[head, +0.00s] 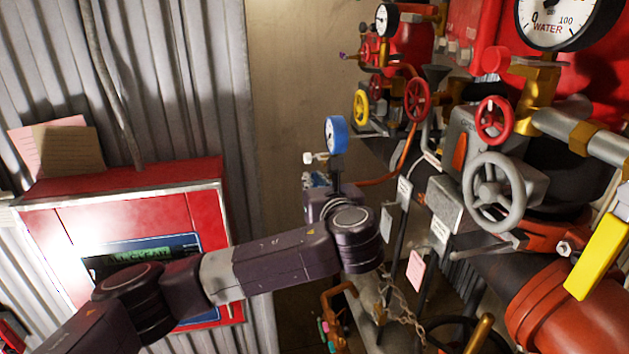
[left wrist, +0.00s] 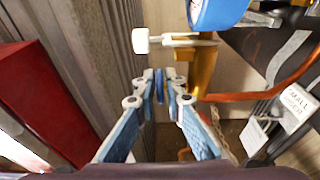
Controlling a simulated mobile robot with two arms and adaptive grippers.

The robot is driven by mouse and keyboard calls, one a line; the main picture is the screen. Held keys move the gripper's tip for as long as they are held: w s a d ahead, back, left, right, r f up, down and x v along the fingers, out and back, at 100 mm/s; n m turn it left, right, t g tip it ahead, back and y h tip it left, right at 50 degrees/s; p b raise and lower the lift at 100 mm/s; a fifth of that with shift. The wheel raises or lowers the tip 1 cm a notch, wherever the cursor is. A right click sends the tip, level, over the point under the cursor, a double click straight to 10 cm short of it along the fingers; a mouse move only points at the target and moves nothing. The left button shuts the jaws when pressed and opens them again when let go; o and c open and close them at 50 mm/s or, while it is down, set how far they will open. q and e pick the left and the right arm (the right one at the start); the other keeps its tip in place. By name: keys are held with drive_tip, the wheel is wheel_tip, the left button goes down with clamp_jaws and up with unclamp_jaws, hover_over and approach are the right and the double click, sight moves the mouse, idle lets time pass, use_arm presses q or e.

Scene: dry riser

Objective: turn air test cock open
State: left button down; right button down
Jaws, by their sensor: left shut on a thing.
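The air test cock (left wrist: 203,72) is a brass body with a white-ended lever (left wrist: 150,40) reaching left below a blue-rimmed gauge. In the head view the white lever end (head: 315,157) shows just left of the gauge's stem. My left gripper (left wrist: 167,86) is at the cock, its blue-and-white fingers close together, just below the lever and left of the brass body in the wrist view. My right gripper is not in view.
The blue gauge (head: 336,135) stands above the cock. A red cabinet (head: 130,205) is at left against a corrugated wall. Red and grey handwheels (head: 495,193), pipes and hanging tags (head: 415,270) crowd the right. An orange hose (left wrist: 265,95) runs close by.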

use_arm(q)
drive_tip(key=shift+g+h, duration=0.7)
drive_tip(key=shift+g, duration=1.4)
drive_tip(key=c, duration=2.3)
unclamp_jaws()
drive_tip(key=v, duration=1.2)
